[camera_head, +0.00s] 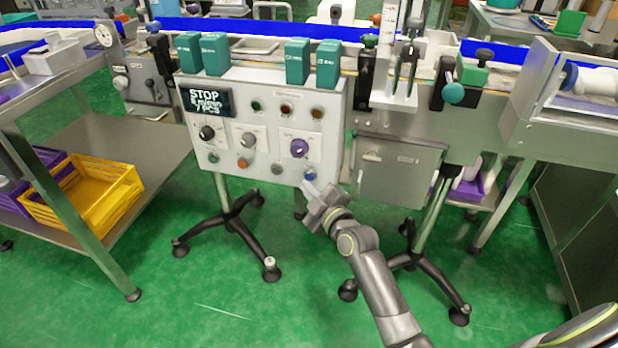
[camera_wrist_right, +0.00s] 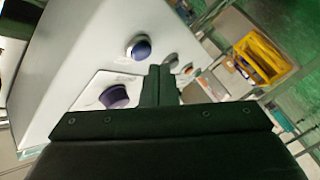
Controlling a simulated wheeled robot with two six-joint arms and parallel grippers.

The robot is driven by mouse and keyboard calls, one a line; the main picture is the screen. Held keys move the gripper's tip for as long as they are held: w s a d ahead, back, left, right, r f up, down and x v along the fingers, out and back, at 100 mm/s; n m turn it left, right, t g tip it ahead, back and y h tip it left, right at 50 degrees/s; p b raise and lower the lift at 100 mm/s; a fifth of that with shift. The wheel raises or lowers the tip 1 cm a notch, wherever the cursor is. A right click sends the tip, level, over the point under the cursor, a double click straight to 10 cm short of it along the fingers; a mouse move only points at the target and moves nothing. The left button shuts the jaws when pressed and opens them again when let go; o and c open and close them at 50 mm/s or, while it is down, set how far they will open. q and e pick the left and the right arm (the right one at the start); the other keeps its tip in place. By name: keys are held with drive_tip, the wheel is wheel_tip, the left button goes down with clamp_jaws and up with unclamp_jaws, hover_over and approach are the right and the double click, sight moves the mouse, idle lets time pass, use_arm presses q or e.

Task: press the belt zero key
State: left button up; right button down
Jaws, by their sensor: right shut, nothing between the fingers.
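The white control panel (camera_head: 262,120) stands in front of the conveyor, with a display reading STOP, lamps, knobs and a bottom row of round buttons. A blue button (camera_head: 309,175) sits at its lower right corner; it also shows in the right wrist view (camera_wrist_right: 138,46). The labels are too small to tell which is the belt zero key. My right gripper (camera_head: 310,190) is shut and empty, just below and in front of the blue button. In the wrist view its closed fingers (camera_wrist_right: 159,82) appear beside the blue button; contact cannot be told. My left gripper is out of view.
A purple knob (camera_head: 299,147) is above the blue button, and a grey button (camera_head: 277,169) is to its left. Several teal blocks (camera_head: 297,62) stand along the panel's top. A grey box (camera_head: 398,172) hangs to the right.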

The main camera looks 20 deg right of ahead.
idle(0.3)
drive_tip(key=shift+w+d, duration=0.25)
drive_tip(key=shift+w, duration=0.1)
drive_tip(key=shift+w+d+b, duration=0.2)
drive_tip(key=shift+w+b, duration=0.15)
drive_tip(key=shift+b, duration=0.05)
idle(0.6)
drive_tip(key=shift+s, duration=0.15)
drive_tip(key=shift+s+a, duration=0.45)
drive_tip(key=shift+s, duration=0.15)
drive_tip(key=shift+s+a, duration=0.7)
drive_tip(key=shift+s, duration=0.35)
drive_tip(key=shift+s+a, duration=0.7)
drive_tip(key=shift+s, duration=0.3)
